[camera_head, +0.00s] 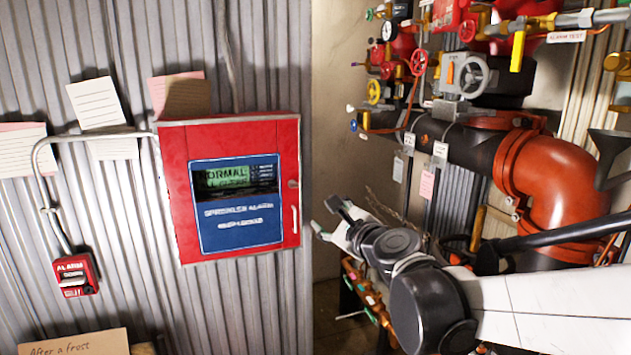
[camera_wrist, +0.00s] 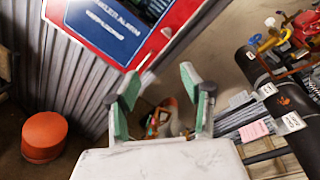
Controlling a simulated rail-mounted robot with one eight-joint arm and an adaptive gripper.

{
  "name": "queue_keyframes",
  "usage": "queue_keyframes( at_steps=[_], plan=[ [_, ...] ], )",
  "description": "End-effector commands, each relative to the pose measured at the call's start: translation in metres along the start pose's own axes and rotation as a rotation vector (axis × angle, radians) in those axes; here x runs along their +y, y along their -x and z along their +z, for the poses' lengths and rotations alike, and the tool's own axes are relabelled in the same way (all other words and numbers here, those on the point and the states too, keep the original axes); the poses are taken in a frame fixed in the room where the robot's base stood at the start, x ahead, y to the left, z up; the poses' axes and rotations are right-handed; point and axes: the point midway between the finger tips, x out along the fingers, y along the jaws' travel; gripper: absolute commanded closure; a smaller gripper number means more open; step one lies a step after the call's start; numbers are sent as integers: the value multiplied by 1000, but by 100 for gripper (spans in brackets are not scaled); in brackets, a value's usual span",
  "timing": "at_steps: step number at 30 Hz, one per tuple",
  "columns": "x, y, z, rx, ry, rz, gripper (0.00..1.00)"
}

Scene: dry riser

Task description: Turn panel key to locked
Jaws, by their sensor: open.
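The red alarm panel (camera_head: 229,134) hangs on the corrugated wall in the head view, its door closed. Its blue face shows a screen reading "NORMAL". A small key or lock (camera_head: 293,184) sits at the door's right edge, above a pale upright handle (camera_head: 295,219). Its turned position is too small to tell. My gripper (camera_head: 325,218) is to the right of the panel, apart from it. In the wrist view my gripper (camera_wrist: 158,77) is open and empty, with green pads on both fingers, and the panel's lower corner (camera_wrist: 122,62) shows beyond the left finger.
A red alarm pull box (camera_head: 76,275) hangs at lower left, joined by conduit. Black and orange pipes (camera_head: 545,175) with valves and gauges crowd the right side. An orange round stool-like object (camera_wrist: 44,137) stands on the floor. Paper notes (camera_head: 95,103) are on the wall.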

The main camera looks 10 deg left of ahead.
Motion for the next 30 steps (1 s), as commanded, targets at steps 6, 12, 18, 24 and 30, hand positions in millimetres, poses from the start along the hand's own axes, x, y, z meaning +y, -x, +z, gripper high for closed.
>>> queue_keyframes(
  at_steps=[6, 12, 18, 24, 30],
  plan=[
    [-4, -57, 8, -46, -478, -98, 57],
    [3, -84, 3, -62, -761, -144, 57],
    [6, -95, 0, -65, -838, -156, 57],
    [2, -119, 0, -65, -836, -156, 57],
    [-5, -155, 0, -65, -834, -155, 57]
  ],
)
